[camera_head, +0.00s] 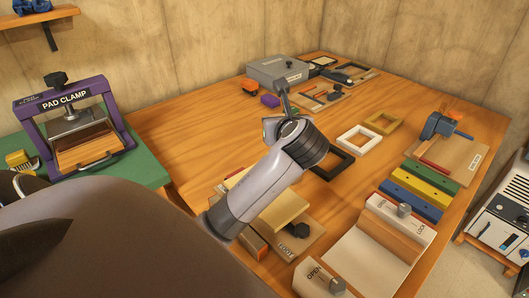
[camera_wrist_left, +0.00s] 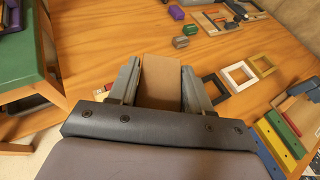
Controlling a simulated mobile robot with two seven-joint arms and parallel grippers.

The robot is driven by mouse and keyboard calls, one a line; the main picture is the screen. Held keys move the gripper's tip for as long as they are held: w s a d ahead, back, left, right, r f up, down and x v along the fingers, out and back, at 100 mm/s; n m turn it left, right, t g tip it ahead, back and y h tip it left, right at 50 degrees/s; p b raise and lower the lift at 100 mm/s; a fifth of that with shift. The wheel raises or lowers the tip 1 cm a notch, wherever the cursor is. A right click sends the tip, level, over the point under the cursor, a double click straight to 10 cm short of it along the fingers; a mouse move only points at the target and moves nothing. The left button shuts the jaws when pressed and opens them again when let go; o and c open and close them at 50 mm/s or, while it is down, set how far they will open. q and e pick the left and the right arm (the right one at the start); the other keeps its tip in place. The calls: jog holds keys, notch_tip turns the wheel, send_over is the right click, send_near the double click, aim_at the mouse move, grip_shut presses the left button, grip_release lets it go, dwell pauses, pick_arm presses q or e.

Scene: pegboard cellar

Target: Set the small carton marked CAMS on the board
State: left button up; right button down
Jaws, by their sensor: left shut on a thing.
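My left gripper (camera_head: 280,120) hangs over the middle of the wooden table. In the left wrist view the left gripper (camera_wrist_left: 160,68) is shut on a plain brown carton (camera_wrist_left: 160,86), with one finger along each side. No CAMS marking shows on the face I see. In the head view the carton is hidden or too small to make out. A tan board (camera_head: 322,97) with small parts lies at the back of the table. Another tan board (camera_head: 447,160) with a blue tool lies at the right. I cannot tell which board the task names. My right gripper is not in view.
A grey box (camera_head: 279,71) stands at the back. Black, white (camera_head: 358,137) and yellow frames lie right of my arm. Coloured bars (camera_head: 425,180) and a white-and-wood fixture (camera_head: 365,245) are at the right. A purple pad clamp (camera_head: 75,125) stands left. The table's left part is clear.

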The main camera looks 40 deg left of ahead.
pick_arm(q)
notch_tip(320, 180, up, 4)
jog(key=s+a+n+g+y+b, duration=0.2)
jog(key=a+n+g+y+b, duration=0.1)
jog(key=n+g, duration=0.35)
notch_tip(320, 180, down, 20)
jog(key=b, duration=0.3)
jog(key=shift+d, duration=0.15)
jog(key=o, duration=1.1)
jog(key=shift+f, duration=0.15)
